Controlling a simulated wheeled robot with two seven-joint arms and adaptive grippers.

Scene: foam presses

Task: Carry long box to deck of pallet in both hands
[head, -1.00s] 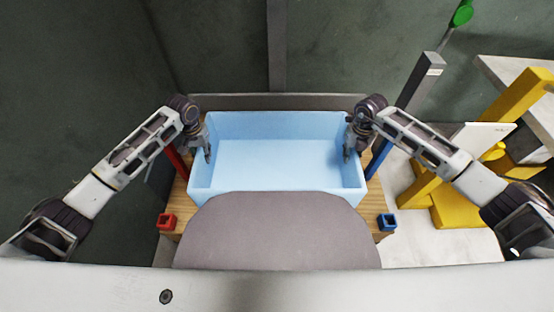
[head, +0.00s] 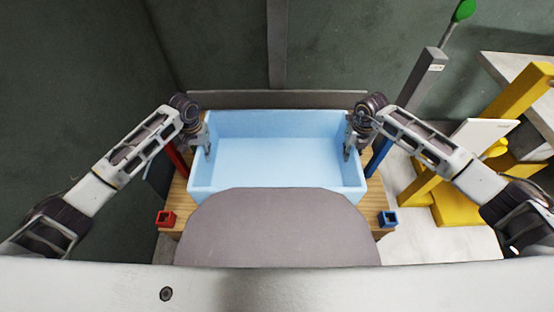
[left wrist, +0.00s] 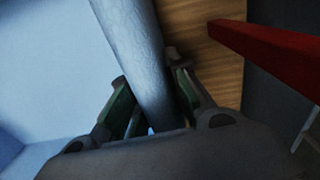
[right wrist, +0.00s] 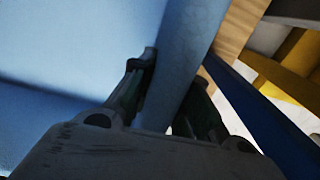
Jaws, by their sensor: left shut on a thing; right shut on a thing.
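The long box is a light blue, open, empty box (head: 280,160), level in front of me in the head view. My left gripper (head: 207,148) is shut on its left wall; in the left wrist view the fingers (left wrist: 150,82) stand on both sides of that wall (left wrist: 135,35). My right gripper (head: 348,150) is shut on its right wall; the right wrist view shows the fingers (right wrist: 175,78) astride that wall (right wrist: 188,40). The wooden pallet deck (head: 178,200) shows under and around the box. Whether the box touches the deck is hidden.
A red post (head: 176,160) and a blue post (head: 377,158) stand close beside the box. A red socket (head: 166,218) and a blue socket (head: 388,219) sit at the near corners. A grey post (head: 420,78) and a yellow frame (head: 522,100) stand to the right.

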